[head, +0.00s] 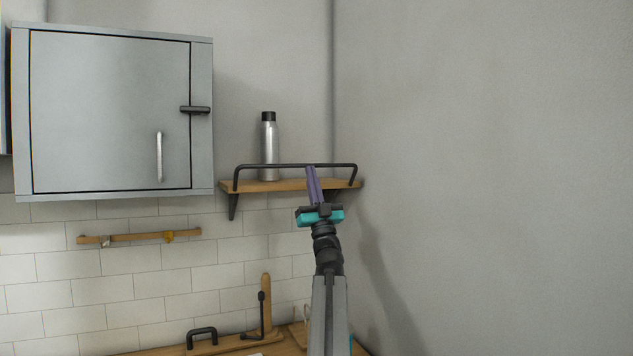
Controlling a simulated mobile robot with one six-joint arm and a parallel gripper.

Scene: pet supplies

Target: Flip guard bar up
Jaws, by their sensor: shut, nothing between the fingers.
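The guard bar (270,165) is a thin black rail that stands up along the front of a small wooden shelf (232,185) in the corner. Its two ends bend down to the shelf. My gripper (310,169) is shut and empty, with its purple fingers pointing up. The fingertips overlap the bar right of its middle; I cannot tell whether they touch it. A silver bottle (269,145) with a black cap stands upright on the shelf behind the bar.
A grey cabinet (110,115) with a closed door hangs left of the shelf. A wooden hook rail (135,238) is on the tiles below. A counter at the bottom holds a black handle (201,335) and a wooden post (266,300). The right wall is bare.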

